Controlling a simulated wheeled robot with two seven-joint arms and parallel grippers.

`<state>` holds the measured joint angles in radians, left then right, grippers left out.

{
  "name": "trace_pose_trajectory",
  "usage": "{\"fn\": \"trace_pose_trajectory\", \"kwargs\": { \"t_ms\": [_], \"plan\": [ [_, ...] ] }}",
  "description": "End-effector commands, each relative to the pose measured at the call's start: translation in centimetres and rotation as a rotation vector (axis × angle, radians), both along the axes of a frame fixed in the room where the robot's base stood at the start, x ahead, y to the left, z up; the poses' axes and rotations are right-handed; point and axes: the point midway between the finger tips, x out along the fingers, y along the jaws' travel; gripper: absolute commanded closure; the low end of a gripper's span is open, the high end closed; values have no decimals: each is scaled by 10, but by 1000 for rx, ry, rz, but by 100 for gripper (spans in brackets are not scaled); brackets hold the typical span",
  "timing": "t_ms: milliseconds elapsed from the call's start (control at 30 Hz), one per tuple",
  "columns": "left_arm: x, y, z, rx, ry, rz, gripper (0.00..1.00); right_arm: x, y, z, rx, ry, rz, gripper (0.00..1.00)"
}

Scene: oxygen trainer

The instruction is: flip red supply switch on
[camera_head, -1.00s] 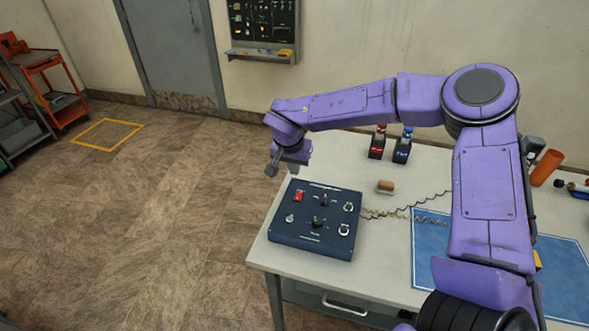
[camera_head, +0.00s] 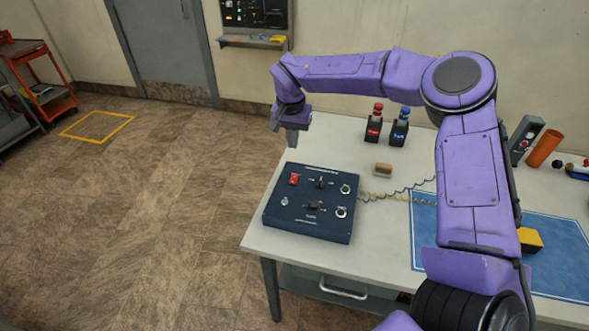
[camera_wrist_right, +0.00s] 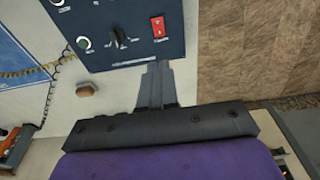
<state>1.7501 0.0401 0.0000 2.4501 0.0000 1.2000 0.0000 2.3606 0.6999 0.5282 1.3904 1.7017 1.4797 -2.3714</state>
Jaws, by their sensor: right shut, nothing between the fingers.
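The red supply switch (camera_head: 294,180) sits at the upper left of the dark blue control box (camera_head: 308,225) on the table. It also shows in the right wrist view (camera_wrist_right: 157,26), near the box's edge. My right gripper (camera_head: 291,138) hangs above and behind the box's far left edge, its fingers pointing down. In the right wrist view its shut fingers (camera_wrist_right: 155,72) lie just short of the switch in the picture, with nothing between them. They appear apart from the switch. My left gripper is not in view.
The box carries several other knobs and switches. A small brown block (camera_head: 383,169), a coiled cable (camera_head: 400,197) and a blue mat (camera_head: 555,265) lie to its right. Red (camera_head: 373,127) and blue (camera_head: 399,129) capped items stand behind.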

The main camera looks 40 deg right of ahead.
Motion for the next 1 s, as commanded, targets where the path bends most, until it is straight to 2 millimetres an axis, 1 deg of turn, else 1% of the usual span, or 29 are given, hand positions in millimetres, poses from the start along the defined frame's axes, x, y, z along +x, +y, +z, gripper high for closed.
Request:
{"fn": "trace_pose_trajectory", "kwargs": {
  "t_ms": [400, 500, 600, 767, 1000],
  "plan": [
    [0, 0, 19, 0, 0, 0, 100, 5, -8, -87, -2, 5, 0, 100],
    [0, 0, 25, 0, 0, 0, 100, 7, -10, -104, -2, 5, -1, 100],
    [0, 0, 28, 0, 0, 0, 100, 8, -11, -117, 0, 2, 0, 100],
    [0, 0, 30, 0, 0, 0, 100, 10, -12, -127, -1, -1, 1, 100],
    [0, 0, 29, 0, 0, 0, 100, 9, -12, -128, 0, 0, 0, 100]
  ]
}}
